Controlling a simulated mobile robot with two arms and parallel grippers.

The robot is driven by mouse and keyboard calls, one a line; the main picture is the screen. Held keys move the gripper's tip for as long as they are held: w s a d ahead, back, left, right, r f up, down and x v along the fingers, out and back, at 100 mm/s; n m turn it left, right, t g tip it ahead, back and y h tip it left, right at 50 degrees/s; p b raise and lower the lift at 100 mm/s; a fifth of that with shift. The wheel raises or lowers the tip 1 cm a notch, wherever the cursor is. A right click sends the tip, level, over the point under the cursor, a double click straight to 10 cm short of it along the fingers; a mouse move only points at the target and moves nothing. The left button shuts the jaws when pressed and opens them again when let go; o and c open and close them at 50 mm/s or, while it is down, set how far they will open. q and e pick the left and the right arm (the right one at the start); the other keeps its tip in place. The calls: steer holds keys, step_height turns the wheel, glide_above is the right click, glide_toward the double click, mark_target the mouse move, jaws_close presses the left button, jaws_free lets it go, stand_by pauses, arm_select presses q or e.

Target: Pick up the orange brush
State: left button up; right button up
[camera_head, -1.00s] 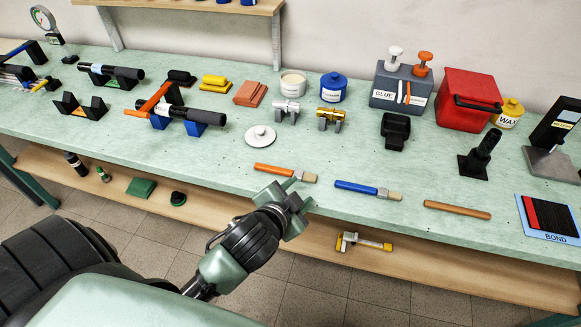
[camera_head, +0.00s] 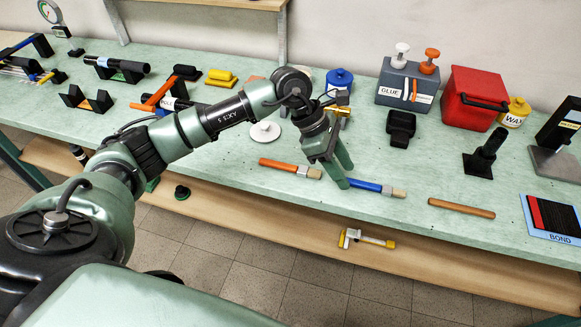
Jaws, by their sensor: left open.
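The orange brush (camera_head: 279,165) lies on the green bench top near the front edge, its pale bristle end (camera_head: 310,172) towards the right. My left gripper (camera_head: 343,177) is open and empty, with its fingers pointing down just right of the orange brush's bristles. A blue brush (camera_head: 364,185) lies further right, its handle's left end partly hidden by the fingers. I cannot tell how high the fingertips are above the bench. My right gripper is not in view.
A wooden rod (camera_head: 461,208) lies right of the blue brush. A white disc-shaped lid (camera_head: 264,133) sits behind the orange brush. A glue box (camera_head: 405,84) and a red box (camera_head: 472,98) stand at the back. My left arm hides part of the bench's middle left.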

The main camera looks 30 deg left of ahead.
mark_target(281, 164)
arm_select(q)
steer(key=a+y, duration=0.2)
steer(key=a, duration=0.4)
steer(key=a+y, duration=0.2)
steer(key=a, duration=0.3)
steer(key=a+r+g+y, duration=0.1)
steer(key=a+y, duration=0.1)
steer(key=a, duration=0.4)
steer(key=shift+w+a+r+y, duration=0.1)
steer(key=shift+w+a+y, duration=0.2)
steer(key=shift+y, duration=0.1)
steer(key=shift+s+a+f, duration=0.1)
steer(key=shift+a+f, duration=0.05)
steer(key=shift+f, duration=0.15)
steer(key=f+p, duration=0.1)
steer(key=f, duration=0.3)
steer(key=d+f+p, duration=0.1)
steer(key=f, duration=0.1)
steer(key=shift+s+f+p, duration=0.15)
steer(key=shift+p, duration=0.15)
steer(key=shift+f, duration=0.4)
jaws_close()
